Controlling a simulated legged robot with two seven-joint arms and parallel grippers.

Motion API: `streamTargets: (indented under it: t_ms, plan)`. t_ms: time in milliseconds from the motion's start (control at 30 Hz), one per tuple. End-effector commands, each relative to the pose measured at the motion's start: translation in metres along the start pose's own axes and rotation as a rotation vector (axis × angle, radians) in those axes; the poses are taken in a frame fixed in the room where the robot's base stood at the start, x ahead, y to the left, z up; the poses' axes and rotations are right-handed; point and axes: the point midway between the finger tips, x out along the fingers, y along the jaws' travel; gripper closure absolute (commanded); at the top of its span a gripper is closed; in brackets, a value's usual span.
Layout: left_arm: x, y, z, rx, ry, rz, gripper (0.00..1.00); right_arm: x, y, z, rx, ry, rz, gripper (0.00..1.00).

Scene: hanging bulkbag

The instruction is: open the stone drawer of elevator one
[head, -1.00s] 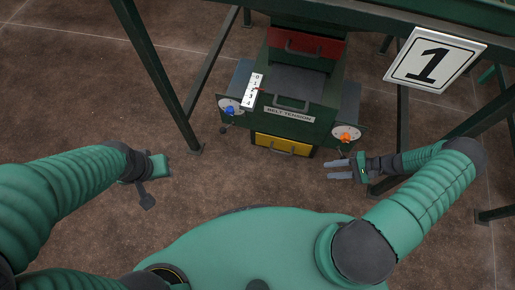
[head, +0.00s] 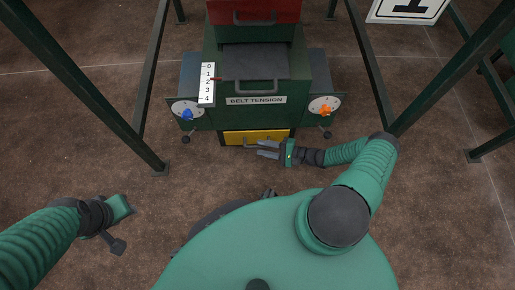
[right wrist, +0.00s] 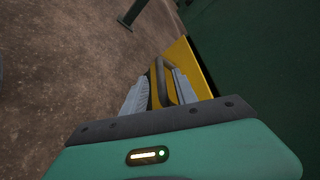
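The elevator unit has a yellow drawer (head: 230,138) at its bottom, with a dark bar handle; its front looks flush with the dark green body. A red drawer (head: 284,12) with a handle is at the top. No label says which is the stone drawer. My right gripper (head: 259,149) is open in front of the yellow drawer. In the right wrist view, the fingers lie on either side of the yellow drawer's handle (right wrist: 161,82), with gaps; contact is not visible. My left gripper (head: 118,210) is at lower left, away from the unit; its fingers cannot be made out.
A blue knob (head: 187,114) and an orange knob (head: 325,110) flank the "BELT TENSION" label (head: 256,100). A 0–4 scale (head: 207,84) stands at left. Green frame legs (head: 140,148) rise on both sides. The number sign (head: 408,10) is at upper right. The floor in front is clear.

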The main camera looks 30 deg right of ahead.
Motion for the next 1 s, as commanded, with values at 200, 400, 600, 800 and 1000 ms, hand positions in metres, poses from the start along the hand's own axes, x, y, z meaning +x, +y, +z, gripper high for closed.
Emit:
streamTargets:
  t_ms: [200,400,600,800,1000]
  plan:
    - [0.011,0.000,0.003,0.000,0.000,0.000,0.64,0.026,0.001,-0.001,0.001,-0.001,-0.001,0.66]
    - [0.010,0.000,0.002,0.000,0.000,0.000,0.64,0.028,0.000,0.000,0.000,0.000,0.000,0.66]
    - [0.010,0.000,0.002,0.000,0.000,0.000,0.64,0.027,0.000,0.000,0.000,0.000,0.000,0.84]
    - [0.010,0.000,0.002,0.000,0.000,0.000,0.64,0.027,0.000,0.000,0.001,0.000,0.001,1.00]
    - [0.010,0.000,0.002,0.000,0.000,0.000,0.64,0.027,0.001,0.000,0.001,0.000,0.002,1.00]
